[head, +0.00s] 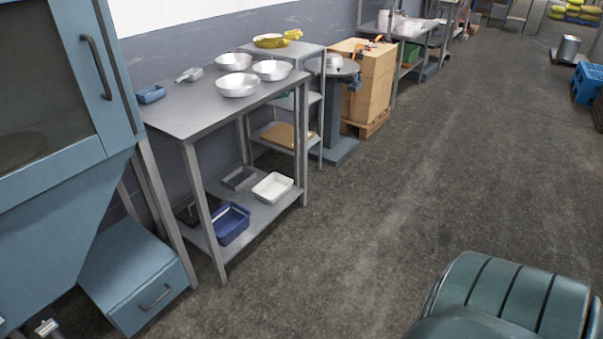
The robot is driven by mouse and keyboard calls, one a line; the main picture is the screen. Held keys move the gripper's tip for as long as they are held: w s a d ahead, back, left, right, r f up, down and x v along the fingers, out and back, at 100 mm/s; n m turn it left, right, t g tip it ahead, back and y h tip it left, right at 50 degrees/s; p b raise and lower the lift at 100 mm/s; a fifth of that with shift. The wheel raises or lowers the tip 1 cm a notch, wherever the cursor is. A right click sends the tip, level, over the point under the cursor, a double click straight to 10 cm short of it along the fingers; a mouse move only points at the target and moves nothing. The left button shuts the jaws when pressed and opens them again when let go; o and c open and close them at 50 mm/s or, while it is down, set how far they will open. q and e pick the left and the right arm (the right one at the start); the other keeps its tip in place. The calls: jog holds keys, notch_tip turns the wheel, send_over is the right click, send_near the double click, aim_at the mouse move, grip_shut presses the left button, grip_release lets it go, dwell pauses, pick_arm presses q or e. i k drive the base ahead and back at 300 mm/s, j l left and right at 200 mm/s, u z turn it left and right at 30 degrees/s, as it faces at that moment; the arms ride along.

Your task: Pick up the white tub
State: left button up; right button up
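The white tub (287,193) is a shallow rectangular open container. It sits upright on the lower shelf of the grey metal table (196,107), near the shelf's right end. The table top is above it, and its front side faces the open floor. Neither of my grippers can be made out in the head view, and nothing touches the tub.
A blue tub (231,224), a grey tray (239,178) and a dark tray share the lower shelf (262,214). A blue cabinet (50,170) stands left. The floor (350,235) in front is clear.

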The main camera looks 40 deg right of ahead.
aim_at(273, 188)
jog(key=z, duration=1.25)
jog(key=i+l+u, duration=0.1)
jog(key=i+l, duration=0.25)
jog(key=i, duration=0.4)
jog(key=i+l+u, duration=0.1)
jog(key=i+l, duration=0.25)
jog(key=i, duration=0.4)
jog(key=i+l, duration=0.45)
jog(key=i, duration=0.25)
jog(key=i+l+u, duration=0.15)
jog(key=i+l, duration=0.3)
jog(key=i, duration=0.3)
jog(key=i+l+u, duration=0.1)
jog(key=i+l, duration=0.4)
jog(key=i, duration=0.2)
